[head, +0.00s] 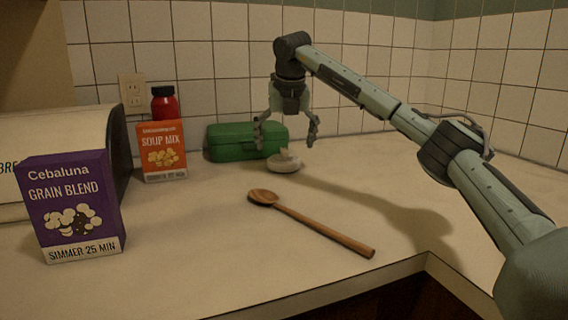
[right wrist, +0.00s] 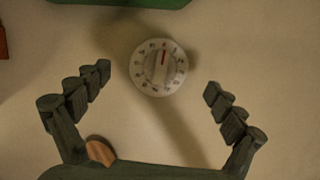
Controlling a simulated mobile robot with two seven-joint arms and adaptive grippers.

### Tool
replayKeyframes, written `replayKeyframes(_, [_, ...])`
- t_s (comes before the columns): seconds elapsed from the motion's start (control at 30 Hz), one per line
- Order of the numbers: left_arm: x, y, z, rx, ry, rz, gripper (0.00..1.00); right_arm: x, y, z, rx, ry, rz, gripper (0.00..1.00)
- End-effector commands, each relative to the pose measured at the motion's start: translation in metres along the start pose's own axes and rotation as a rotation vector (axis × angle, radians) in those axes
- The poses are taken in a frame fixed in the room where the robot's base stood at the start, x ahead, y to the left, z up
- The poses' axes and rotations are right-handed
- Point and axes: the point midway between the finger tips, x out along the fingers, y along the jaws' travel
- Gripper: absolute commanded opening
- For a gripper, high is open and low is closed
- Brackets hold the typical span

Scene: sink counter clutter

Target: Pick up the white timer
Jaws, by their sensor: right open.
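The white timer (head: 284,163) sits on the counter in front of the green box, under my right gripper. In the right wrist view the timer (right wrist: 159,67) is a round dial with numbers around its edge and a red mark on its knob. My right gripper (head: 286,140) points down above the timer with its fingers spread wide and nothing between them. In the right wrist view the fingers (right wrist: 160,98) are on either side of the timer and apart from it. My left gripper is not in view.
A green box (head: 230,141) stands just behind the timer. A wooden spoon (head: 318,225) lies in front of it. An orange soup mix box (head: 162,152), a red bottle (head: 165,106), a purple grain box (head: 72,207) and a bread box (head: 70,135) stand left. The counter's right is clear.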

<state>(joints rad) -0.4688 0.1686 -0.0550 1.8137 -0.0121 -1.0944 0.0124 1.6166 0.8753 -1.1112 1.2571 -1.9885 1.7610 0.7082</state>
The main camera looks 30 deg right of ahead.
Motion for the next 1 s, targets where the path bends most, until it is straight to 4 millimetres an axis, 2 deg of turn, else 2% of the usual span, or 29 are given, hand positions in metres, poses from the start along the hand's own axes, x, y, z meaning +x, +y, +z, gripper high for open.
replayKeyframes(0.1, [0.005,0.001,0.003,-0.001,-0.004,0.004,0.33,0.02,0.0,0.001,0.0,0.004,-0.003,0.94])
replayKeyframes(0.23, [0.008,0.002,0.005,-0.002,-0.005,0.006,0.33,0.035,0.0,0.001,0.001,0.002,-0.001,0.94])
replayKeyframes(0.53, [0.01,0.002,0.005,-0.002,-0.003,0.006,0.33,0.04,0.0,0.001,0.0,0.0,-0.001,0.93])
replayKeyframes(1.0, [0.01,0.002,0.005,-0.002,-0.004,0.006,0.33,0.039,0.0,0.001,0.0,0.0,-0.001,0.36])
